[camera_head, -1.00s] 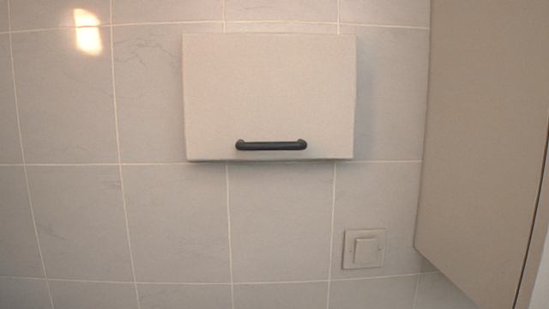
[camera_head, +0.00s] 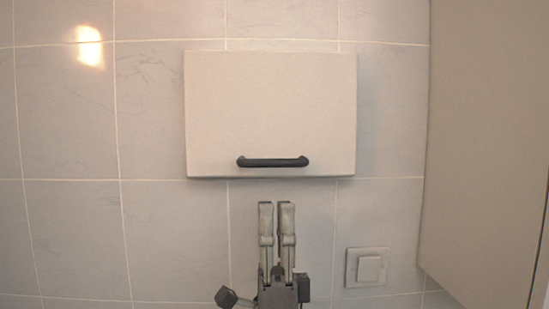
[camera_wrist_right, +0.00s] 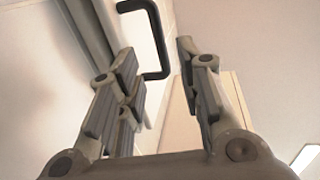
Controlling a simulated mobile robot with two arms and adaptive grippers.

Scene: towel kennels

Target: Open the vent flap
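The vent flap (camera_head: 270,105) is a cream rectangular panel on the tiled wall, and it looks closed. Its black bar handle (camera_head: 272,162) runs level near the flap's lower edge. My right gripper (camera_head: 276,205) points up just below the flap in the head view, its fingertips under the handle. In the right wrist view my right gripper (camera_wrist_right: 156,52) has its fingers apart with nothing between them. The handle (camera_wrist_right: 160,40) shows there beyond the fingertips, apart from them as far as I can tell. My left gripper is not in view.
A light switch (camera_head: 367,268) is on the wall to the lower right of my gripper. A tall beige cabinet (camera_head: 487,130) stands along the right side. The tiled wall (camera_head: 70,130) left of the flap is clear.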

